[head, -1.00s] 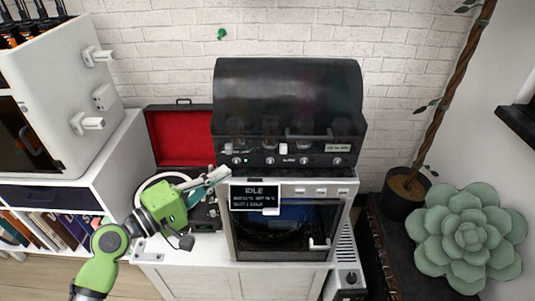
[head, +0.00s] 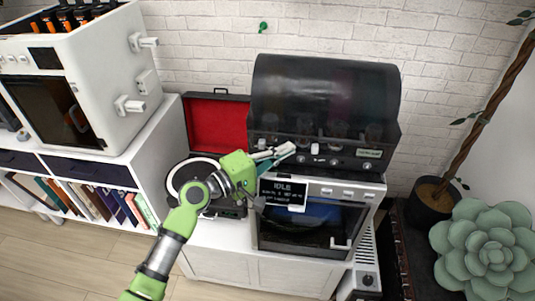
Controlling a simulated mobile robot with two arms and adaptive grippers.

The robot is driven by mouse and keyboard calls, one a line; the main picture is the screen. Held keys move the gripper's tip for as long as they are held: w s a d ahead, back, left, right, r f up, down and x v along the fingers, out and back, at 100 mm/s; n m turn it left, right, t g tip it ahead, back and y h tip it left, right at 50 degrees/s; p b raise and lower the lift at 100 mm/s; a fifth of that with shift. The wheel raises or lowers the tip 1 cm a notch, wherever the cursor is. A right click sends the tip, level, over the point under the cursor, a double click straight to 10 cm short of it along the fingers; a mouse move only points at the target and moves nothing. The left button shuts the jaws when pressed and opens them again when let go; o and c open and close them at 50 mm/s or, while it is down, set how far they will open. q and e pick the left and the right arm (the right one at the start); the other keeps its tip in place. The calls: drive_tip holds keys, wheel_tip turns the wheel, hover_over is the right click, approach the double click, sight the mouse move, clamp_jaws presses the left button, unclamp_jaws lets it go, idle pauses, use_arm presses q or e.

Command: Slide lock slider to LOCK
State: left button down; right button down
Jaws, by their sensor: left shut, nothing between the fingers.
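The white machine (head: 376,188) has a black screen (head: 283,190) reading IDLE, with smaller lines too blurred to read. A small white block (head: 315,149) on the front strip of the black hooded unit above it may be the lock slider. Another small white tab (head: 297,208) sits under the screen. No LOCK marking is legible, so I cannot tell which is the slider. My left gripper (head: 286,150) is shut and empty, its tips just left of the upper white block, apparently apart from it. It hides part of the strip's left end. My right gripper is not in view.
The black hooded unit (head: 325,95) stands on the machine. A turntable (head: 192,182) and an open red-lined case (head: 218,125) are to the left. A white cabinet (head: 115,60) stands far left. A potted plant (head: 432,200) and a large succulent (head: 490,250) are at right.

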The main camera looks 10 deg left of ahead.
sight(315, 152)
use_arm(q)
drive_tip(key=d+p, duration=0.1)
drive_tip(key=d, duration=0.2)
drive_tip(key=shift+s+d+r, duration=0.1)
drive_tip(key=shift+s+d, duration=0.05)
drive_tip(key=shift+d, duration=0.25)
drive_tip(key=d, duration=0.3)
idle(0.4)
